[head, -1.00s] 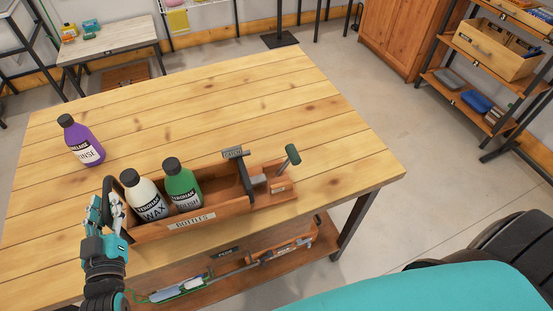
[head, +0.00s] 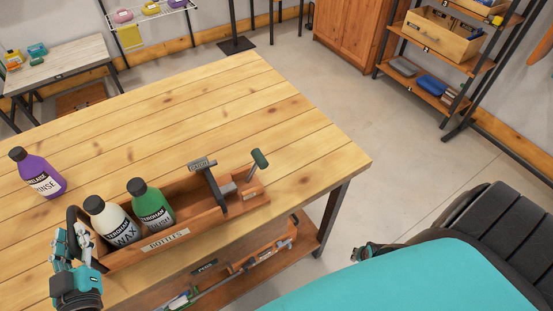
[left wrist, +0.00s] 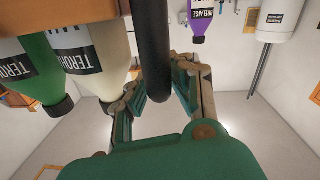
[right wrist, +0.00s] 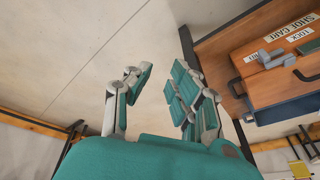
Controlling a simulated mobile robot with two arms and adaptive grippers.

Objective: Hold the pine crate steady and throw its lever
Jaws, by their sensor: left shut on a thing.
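The pine crate (head: 195,238), labelled BOTTLES, sits on the wooden table. A white WAX bottle (head: 110,222) and a green bottle (head: 152,203) stand in it. Its lever (head: 259,158), with a dark green grip, sticks up at the right end, tilted. My left gripper (head: 80,243) is shut on the black handle (head: 72,222) at the crate's left end. The handle (left wrist: 152,45) also runs between its fingers in the left wrist view. My right gripper (head: 368,250) shows partly beyond the table's right edge, apart from the crate. Its fingers (right wrist: 155,90) are open and empty.
A purple RINSE bottle (head: 38,173) stands on the table (head: 250,95) left of the crate. The tabletop behind the crate is clear. A lower shelf (head: 225,285) holds tools. A shelving rack (head: 430,85) stands at the back right.

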